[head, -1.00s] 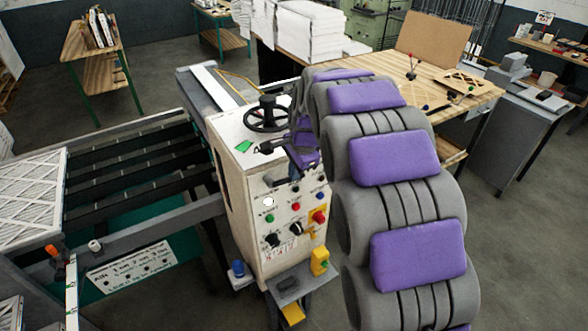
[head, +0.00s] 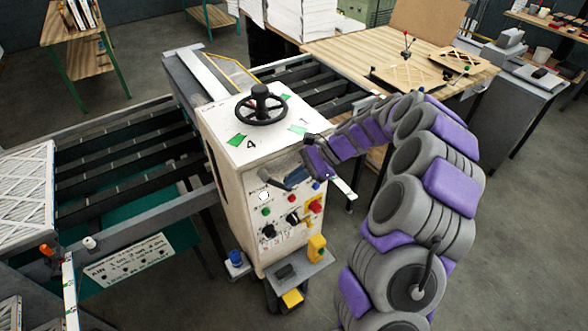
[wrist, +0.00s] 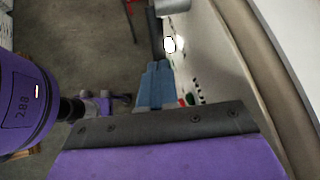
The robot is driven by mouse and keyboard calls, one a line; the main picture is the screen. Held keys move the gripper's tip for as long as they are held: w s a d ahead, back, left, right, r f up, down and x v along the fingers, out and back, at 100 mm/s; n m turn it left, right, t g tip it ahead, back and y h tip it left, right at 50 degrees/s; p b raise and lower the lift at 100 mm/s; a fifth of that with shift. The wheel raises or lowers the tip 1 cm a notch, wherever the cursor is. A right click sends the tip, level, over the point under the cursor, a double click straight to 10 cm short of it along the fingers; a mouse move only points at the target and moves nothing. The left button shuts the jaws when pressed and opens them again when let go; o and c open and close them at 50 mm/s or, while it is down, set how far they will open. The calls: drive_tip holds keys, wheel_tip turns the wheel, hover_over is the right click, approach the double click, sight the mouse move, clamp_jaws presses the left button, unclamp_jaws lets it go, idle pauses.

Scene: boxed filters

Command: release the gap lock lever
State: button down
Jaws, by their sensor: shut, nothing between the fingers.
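The machine cabinet (head: 232,165) is cream, with a black handwheel on top and a control panel on its front. My gripper (head: 290,180) reaches in from the right at the upper panel. Its blue-grey fingers are shut and empty; they also show in the wrist view (wrist: 155,85). A dark grey bar (head: 271,183), seemingly the gap lock lever, lies just left of the fingertips, close to a white round lamp (head: 263,195). In the wrist view a dark bar (wrist: 157,40) stands just beyond the fingers. I cannot tell whether they touch. My purple gripper body hides part of the panel.
Buttons and knobs (head: 292,217) sit just below the fingers, with a yellow box (head: 317,247) lower right. The handwheel (head: 262,105) stands above. A conveyor (head: 125,150) runs left, and a wooden table (head: 400,55) stands behind. Floor on the right is open.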

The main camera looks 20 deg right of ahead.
drive_tip(key=shift+s+a+f+m+g+y+p, duration=0.15)
drive_tip(key=shift+s+a+f+y+p, duration=0.15)
drive_tip(key=shift+a+f+y, duration=0.55)
drive_tip(key=shift+s+a+f+m+g+y+p, duration=0.25)
drive_tip(key=shift+a+f+y, duration=0.4)
drive_tip(key=shift+f+y, duration=0.35)
drive_tip(key=shift+f, duration=0.1)
